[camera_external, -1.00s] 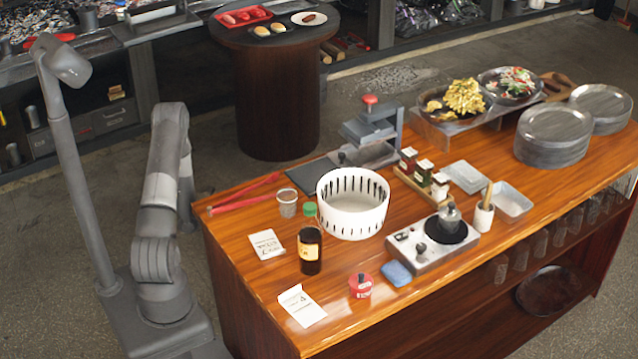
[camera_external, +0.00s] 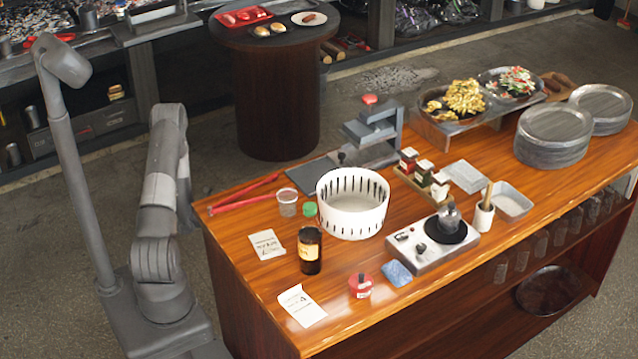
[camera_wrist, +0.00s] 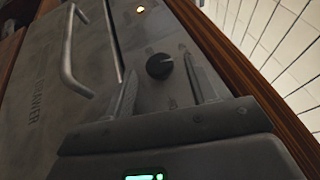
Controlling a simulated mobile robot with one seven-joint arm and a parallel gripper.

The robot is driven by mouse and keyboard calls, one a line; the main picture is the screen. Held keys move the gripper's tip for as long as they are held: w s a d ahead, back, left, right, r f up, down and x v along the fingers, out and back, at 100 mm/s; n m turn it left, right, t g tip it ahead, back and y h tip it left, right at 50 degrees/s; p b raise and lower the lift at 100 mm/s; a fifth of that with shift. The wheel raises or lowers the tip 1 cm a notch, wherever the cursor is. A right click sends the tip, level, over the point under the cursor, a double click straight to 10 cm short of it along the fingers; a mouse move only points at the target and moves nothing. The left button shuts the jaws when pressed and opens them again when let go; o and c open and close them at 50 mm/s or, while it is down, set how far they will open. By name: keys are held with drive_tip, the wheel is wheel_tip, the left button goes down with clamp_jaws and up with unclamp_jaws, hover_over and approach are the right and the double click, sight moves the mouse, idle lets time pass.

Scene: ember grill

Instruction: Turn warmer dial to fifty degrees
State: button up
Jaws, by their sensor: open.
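The warmer dial (camera_wrist: 159,66) is a round black knob on a dark metal panel in the wrist view. Small marks surround it, too blurred to read. My gripper (camera_wrist: 157,62) is open, with one finger to the left of the dial and the other to its right. The fingers look apart from the knob; I cannot tell how far the tips are from the panel. In the external view my gripper is hidden, and the dial does not show.
Wooden edging (camera_wrist: 235,65) and pale tiles (camera_wrist: 285,45) lie to the right. The counter (camera_external: 240,235) holds bottles, bowls and a hotplate.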

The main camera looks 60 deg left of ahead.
drive_tip(key=v, duration=0.9)
drive_tip(key=shift+s, duration=0.3)
drive_tip(key=shift+a+f, duration=0.1)
drive_tip(key=shift+a, duration=0.05)
